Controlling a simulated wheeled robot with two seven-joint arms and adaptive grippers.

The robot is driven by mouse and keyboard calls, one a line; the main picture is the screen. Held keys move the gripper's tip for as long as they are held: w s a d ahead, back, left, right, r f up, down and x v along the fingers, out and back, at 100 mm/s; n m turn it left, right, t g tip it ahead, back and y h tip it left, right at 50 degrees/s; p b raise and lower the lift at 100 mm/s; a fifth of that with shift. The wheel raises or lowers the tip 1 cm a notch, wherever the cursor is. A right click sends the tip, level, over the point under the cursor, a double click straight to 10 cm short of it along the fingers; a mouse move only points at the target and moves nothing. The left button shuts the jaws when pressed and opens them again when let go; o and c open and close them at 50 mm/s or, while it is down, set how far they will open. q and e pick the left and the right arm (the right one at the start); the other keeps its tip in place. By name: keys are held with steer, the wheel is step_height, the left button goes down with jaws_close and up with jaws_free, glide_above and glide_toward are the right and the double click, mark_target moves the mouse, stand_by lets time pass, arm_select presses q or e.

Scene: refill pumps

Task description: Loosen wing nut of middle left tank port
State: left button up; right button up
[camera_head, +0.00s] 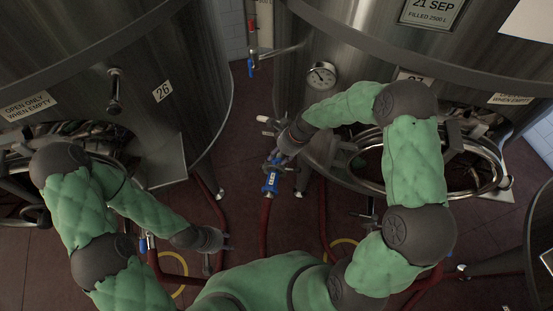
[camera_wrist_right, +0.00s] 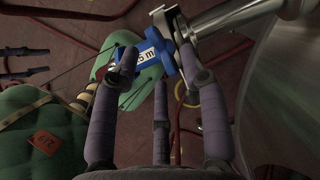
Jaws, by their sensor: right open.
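The right tank's port ends in a fitting with a blue part (camera_head: 271,175), and a red hose hangs below it. In the right wrist view a bright metal pipe (camera_wrist_right: 235,14) meets the blue labelled hose part (camera_wrist_right: 149,52). The wing nut is not clearly distinguishable; the fingers partly cover that joint. My right gripper (camera_head: 279,152) is beside the port, just above the blue part. Its fingers (camera_wrist_right: 155,62) are open and spread around the area near the blue part; contact cannot be told. My left gripper (camera_head: 222,241) hangs low over the floor, away from the port, its fingers too small to read.
The left tank (camera_head: 185,85) stands at the left. The right tank (camera_head: 345,45) has a round gauge (camera_head: 322,75) and an open round manway ring (camera_head: 487,185) beside my right arm. Red hoses (camera_head: 265,225) and yellow rings lie on the dark tiled floor (camera_head: 240,150).

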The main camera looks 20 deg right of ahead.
mark_target(275, 161)
steer(key=shift+x, duration=1.25)
jaws_close()
